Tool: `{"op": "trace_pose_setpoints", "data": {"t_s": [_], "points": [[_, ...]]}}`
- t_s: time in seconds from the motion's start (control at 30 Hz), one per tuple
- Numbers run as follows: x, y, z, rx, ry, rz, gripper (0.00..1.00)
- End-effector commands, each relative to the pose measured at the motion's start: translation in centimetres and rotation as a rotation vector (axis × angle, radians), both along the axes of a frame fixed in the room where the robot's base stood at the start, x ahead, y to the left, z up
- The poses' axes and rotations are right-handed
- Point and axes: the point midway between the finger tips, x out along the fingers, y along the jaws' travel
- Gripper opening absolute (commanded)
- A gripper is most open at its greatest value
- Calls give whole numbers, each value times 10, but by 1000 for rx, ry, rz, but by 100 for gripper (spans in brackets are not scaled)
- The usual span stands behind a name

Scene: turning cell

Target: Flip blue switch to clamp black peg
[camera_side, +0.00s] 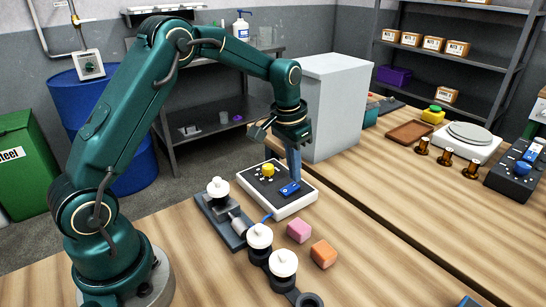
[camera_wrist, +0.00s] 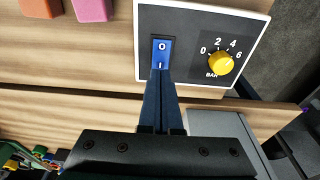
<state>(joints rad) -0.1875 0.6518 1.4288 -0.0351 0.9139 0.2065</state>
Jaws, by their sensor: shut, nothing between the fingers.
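The blue rocker switch (camera_side: 290,188) sits on the dark face of a white-edged control box (camera_side: 300,200). In the wrist view the blue switch (camera_wrist: 160,49) shows a 0 at its far end and a line mark at its near end. My gripper (camera_side: 295,180) points down at the switch, its fingers shut together and empty. In the wrist view my gripper's tips (camera_wrist: 161,72) are at the line-marked end; I cannot tell whether they touch it. A grey clamp-like fixture (camera_side: 232,227) stands left of the box. I cannot make out a black peg for certain.
A yellow dial (camera_wrist: 220,62) marked in BAR is beside the switch. White-topped round pieces (camera_side: 260,236) stand along the fixture row. A pink block (camera_side: 299,231) and an orange block (camera_side: 323,254) lie in front of the box. Bare tabletop (camera_side: 400,260) lies to the right.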

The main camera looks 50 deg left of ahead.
Motion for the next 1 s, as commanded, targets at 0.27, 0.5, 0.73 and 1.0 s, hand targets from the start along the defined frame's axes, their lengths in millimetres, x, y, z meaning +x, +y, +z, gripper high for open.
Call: {"op": "trace_pose_setpoints", "data": {"t_s": [0.27, 0.5, 0.73, 1.0], "points": [[0, 0, -3, 0, 1, 0, 0], [0, 0, -6, 0, 1, 0, 0], [0, 0, -10, 0, 0, 0, 0], [0, 0, -14, 0, 1, 0, 0]]}}
